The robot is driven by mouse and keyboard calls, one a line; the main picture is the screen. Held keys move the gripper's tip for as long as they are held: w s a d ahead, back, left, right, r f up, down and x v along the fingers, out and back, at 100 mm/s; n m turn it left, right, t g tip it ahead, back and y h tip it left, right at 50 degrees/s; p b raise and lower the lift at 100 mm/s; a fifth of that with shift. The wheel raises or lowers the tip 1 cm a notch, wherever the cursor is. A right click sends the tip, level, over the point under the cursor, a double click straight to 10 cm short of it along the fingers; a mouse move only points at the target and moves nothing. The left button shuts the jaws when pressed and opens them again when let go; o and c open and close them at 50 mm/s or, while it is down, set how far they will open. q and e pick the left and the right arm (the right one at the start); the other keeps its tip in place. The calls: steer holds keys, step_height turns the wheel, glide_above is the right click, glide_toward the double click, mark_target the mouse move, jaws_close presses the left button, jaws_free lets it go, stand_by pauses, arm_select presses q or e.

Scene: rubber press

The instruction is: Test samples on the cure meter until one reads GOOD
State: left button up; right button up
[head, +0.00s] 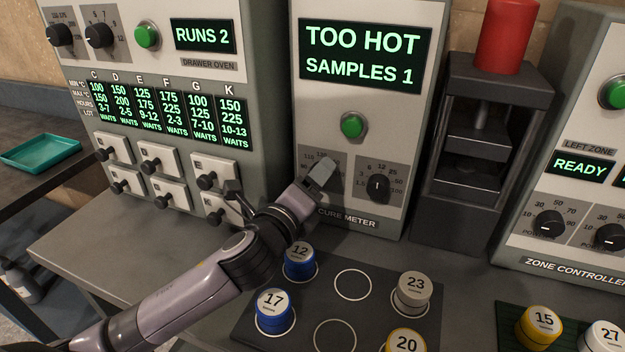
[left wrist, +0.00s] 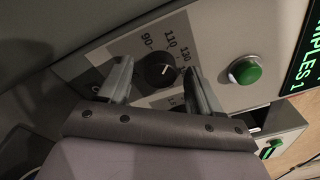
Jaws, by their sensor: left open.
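The cure meter (head: 348,224) stands upright at the centre, its display (head: 365,57) reading TOO HOT, SAMPLES 1. It has a green button (head: 352,126), a right dial (head: 377,187) and a left temperature dial (left wrist: 160,70), which my gripper mostly hides in the head view. My left gripper (head: 318,178) is open, its fingers (left wrist: 158,88) on either side of that left dial in the left wrist view; contact cannot be told. Blue samples 12 (head: 299,257) and 17 (head: 274,306), grey-white 23 (head: 413,288) and yellow 20 (head: 406,342) stand on a dark mat (head: 376,318).
The drawer oven (head: 262,110) at left reads RUNS 2 and has several shut drawers. A press (head: 466,190) with a red top and the zone controller (head: 570,250) stand right. Samples 15 (head: 540,325) and 27 (head: 606,338) are front right. Two rings on the mat are empty.

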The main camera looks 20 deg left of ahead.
arm_select(q)
steer(key=c, duration=1)
steer(key=shift+c, duration=0.2)
steer(key=n+b, duration=0.1)
steer(key=n, duration=0.8)
steer(key=shift+f+t, duration=0.15)
steer(key=shift+t, duration=0.25)
steer(key=o, duration=1)
steer(key=shift+o, duration=0.2)
